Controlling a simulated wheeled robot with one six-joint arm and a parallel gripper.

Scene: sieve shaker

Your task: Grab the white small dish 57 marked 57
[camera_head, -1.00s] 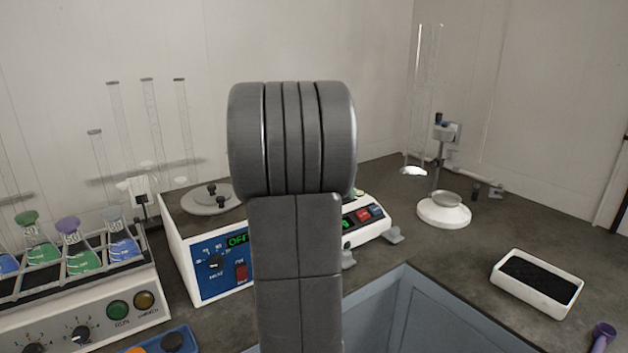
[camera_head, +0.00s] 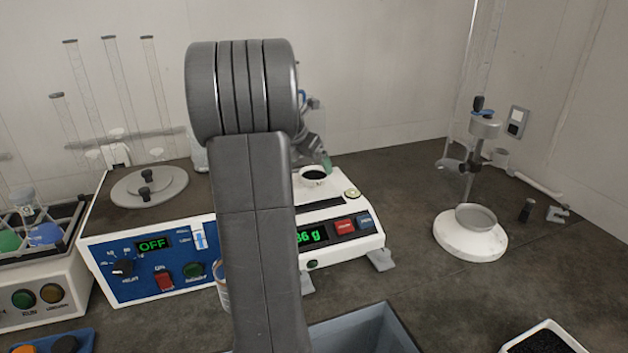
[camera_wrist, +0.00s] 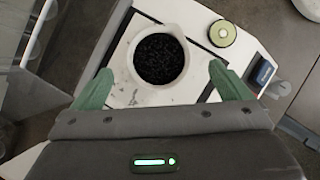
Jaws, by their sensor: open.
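A small white dish (camera_wrist: 133,48) filled with black grains sits on the pan of the white balance (camera_wrist: 118,88) in the wrist view. In the head view the dish (camera_head: 314,184) stands upright on the balance (camera_head: 345,245), right of my arm. I cannot read a number on it. My gripper (camera_wrist: 162,84) is open, its two green fingers apart on either side of the dish's near edge, with nothing held. In the head view my gripper (camera_head: 325,162) shows only partly, just above and behind the dish; my arm hides the rest.
A blue-fronted shaker (camera_head: 150,255) showing OFF stands left of the balance. A stand with a round white base (camera_head: 470,240) is at the right. A grey bin (camera_head: 370,330) and a black-filled tray (camera_head: 545,340) lie in front. Bench between balance and stand is clear.

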